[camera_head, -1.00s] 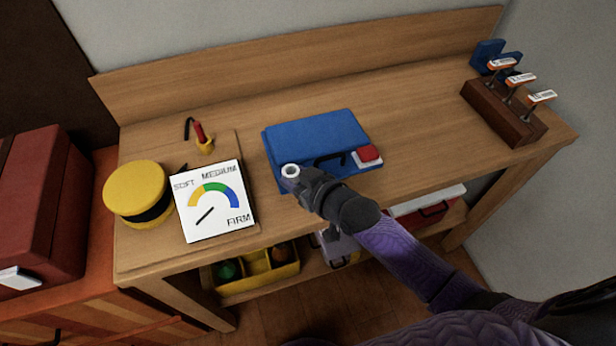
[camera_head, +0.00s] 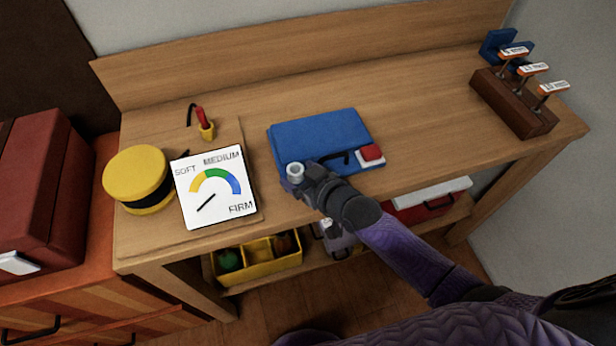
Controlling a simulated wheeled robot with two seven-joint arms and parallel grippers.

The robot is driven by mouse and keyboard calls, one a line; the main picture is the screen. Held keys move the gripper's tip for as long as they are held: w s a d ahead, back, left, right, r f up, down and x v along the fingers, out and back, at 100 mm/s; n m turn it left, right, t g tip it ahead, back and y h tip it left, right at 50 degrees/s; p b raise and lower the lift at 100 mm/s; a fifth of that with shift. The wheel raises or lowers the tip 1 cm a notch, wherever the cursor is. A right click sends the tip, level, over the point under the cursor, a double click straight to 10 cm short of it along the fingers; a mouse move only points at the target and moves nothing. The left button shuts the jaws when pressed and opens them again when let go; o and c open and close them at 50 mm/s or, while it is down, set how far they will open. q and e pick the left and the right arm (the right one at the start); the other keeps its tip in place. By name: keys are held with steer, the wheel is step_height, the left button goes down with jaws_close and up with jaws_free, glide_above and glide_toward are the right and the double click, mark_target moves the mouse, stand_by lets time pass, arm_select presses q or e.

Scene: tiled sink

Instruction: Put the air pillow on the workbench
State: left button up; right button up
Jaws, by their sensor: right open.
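A flat blue pad that looks like the air pillow (camera_head: 318,133) lies on the wooden workbench (camera_head: 420,115). A red button on a white base (camera_head: 370,154) and a black hose or strap sit at its near right edge. My right gripper (camera_head: 294,176) is open over the pillow's near left corner. A small pale ring-shaped fitting (camera_head: 295,169) shows at its tip. I cannot tell whether the fingers touch the pillow, and the wrist hides part of its near edge. My left gripper is out of view.
A gauge card marked soft, medium, firm (camera_head: 211,186) and a yellow round thing (camera_head: 136,177) stand at the left. A tool rack (camera_head: 513,105) stands at the right. A yellow bin (camera_head: 258,265) sits on the lower shelf. Bench surface right of the pillow is clear.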

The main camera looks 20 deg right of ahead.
steer(key=p+v, duration=0.4)
steer(key=v, duration=0.7)
steer(key=s+d+f+m+g+h, duration=0.1)
steer(key=s+d+f+g+h, duration=0.15)
steer(key=s+f, duration=0.55)
steer(key=s+d+f+m+g+h, duration=0.1)
steer(key=s+d+f+g+h, duration=0.2)
steer(key=f, duration=0.8)
steer(key=s+f+g, duration=0.3)
steer(key=s, duration=0.6)
steer(key=s+a+f+g, duration=0.1)
steer(key=s+f+g, duration=0.2)
steer(key=s, duration=0.6)
steer(key=shift+s+f, duration=0.3)
steer(key=shift+f, duration=0.45)
